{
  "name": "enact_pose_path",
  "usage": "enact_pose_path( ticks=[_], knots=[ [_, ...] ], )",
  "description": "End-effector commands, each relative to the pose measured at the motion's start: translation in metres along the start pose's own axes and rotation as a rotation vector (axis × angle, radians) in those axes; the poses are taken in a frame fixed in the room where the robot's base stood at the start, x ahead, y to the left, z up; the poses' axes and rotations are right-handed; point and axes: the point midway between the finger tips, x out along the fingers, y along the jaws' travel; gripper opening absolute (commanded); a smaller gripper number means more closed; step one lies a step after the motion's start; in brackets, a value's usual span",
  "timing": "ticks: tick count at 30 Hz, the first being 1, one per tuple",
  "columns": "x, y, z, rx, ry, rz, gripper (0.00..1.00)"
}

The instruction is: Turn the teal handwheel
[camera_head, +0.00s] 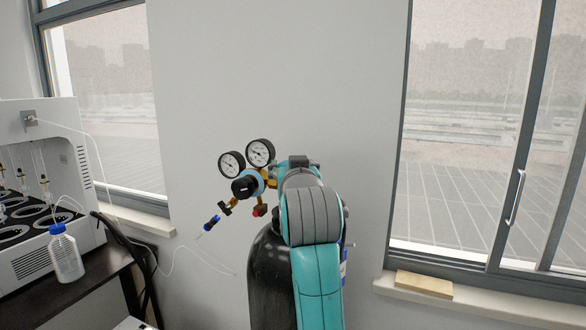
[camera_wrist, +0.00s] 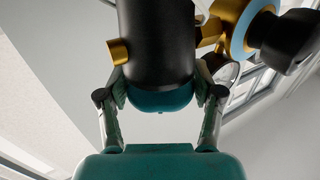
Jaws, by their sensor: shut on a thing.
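The teal handwheel (camera_wrist: 160,101) shows in the wrist view as a rounded teal cap at the end of a black cylindrical body (camera_wrist: 157,40) with brass fittings. My gripper (camera_wrist: 161,98) has one finger on each side of the handwheel and is shut on it. The fingers partly cover its sides. In the head view, my teal and grey arm hides the handwheel and the gripper. The black gas cylinder (camera_head: 268,275) stands upright below and partly behind my arm.
Two round gauges (camera_head: 260,152) and a regulator with a black knob (camera_head: 243,186) sit just left of my arm. A thin clear tube hangs at the left. A dark table (camera_head: 90,272) holds a blue-capped bottle (camera_head: 66,256) and a white machine (camera_head: 50,135). Windows flank the wall.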

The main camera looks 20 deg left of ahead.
Motion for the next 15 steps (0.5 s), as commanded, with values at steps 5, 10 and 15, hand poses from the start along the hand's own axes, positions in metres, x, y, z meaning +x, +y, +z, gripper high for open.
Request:
enact_pose_path(
  ticks=[5,10,15],
  knots=[
    [0.0007,-0.0035,0.0007,-0.001,-0.002,0.151,0.31],
    [0.0011,-0.0023,0.0011,-0.001,-0.004,0.283,0.31],
    [0.0014,-0.0015,0.0012,-0.002,-0.004,0.383,0.31]
  ],
)
